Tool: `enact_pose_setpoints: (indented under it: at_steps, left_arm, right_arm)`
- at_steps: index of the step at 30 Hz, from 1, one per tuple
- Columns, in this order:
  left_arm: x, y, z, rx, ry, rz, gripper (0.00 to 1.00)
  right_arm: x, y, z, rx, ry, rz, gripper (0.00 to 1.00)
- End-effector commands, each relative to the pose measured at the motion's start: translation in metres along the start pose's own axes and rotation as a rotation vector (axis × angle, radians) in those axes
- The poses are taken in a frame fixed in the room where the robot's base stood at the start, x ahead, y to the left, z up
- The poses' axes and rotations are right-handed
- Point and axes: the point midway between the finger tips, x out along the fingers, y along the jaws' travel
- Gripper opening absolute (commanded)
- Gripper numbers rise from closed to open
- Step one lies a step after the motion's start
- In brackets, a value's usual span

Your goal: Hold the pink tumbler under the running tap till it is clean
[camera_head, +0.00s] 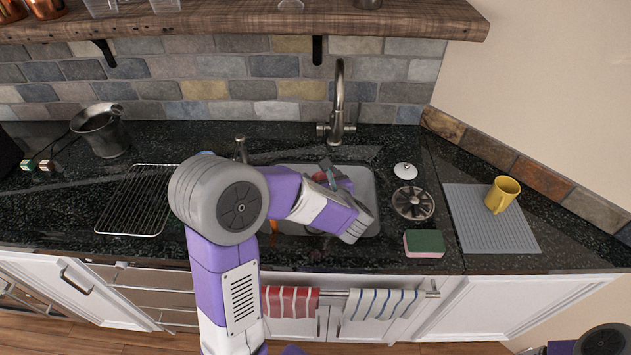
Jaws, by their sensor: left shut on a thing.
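My left gripper (329,172) is over the sink (367,190), below and in front of the tap (338,105). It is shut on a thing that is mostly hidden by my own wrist. A small reddish-pink patch (320,177) shows at the fingers and appears to be the pink tumbler. I cannot tell its tilt or how clean it is. The tap's spout curves up and over toward the sink; I cannot make out a stream of water. My right gripper is not in view; only part of my right arm shows at the bottom right corner.
A wire rack (135,200) and a metal pot (101,132) are left of the sink. On the right are a sink strainer (413,203), a green-and-pink sponge (424,243) and a yellow mug (502,194) on a grey ridged mat (480,235). A wooden shelf (250,22) hangs above.

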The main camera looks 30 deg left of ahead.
Motion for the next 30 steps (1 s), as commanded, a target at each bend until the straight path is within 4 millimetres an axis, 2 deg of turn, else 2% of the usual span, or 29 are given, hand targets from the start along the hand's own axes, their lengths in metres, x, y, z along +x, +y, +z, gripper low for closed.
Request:
enact_pose_setpoints:
  at_steps: [3, 6, 30]
  left_arm:
    - [0.012, 0.013, 0.002, -0.029, 0.007, 0.063, 0.32]
    - [0.016, 0.012, 0.004, -0.031, 0.009, 0.074, 0.32]
    - [0.078, -0.033, 0.013, -0.029, 0.008, 0.07, 0.32]
  right_arm:
    - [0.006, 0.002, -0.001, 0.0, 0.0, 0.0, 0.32]
    - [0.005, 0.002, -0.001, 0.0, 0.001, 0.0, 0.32]
    - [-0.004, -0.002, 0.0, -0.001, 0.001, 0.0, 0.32]
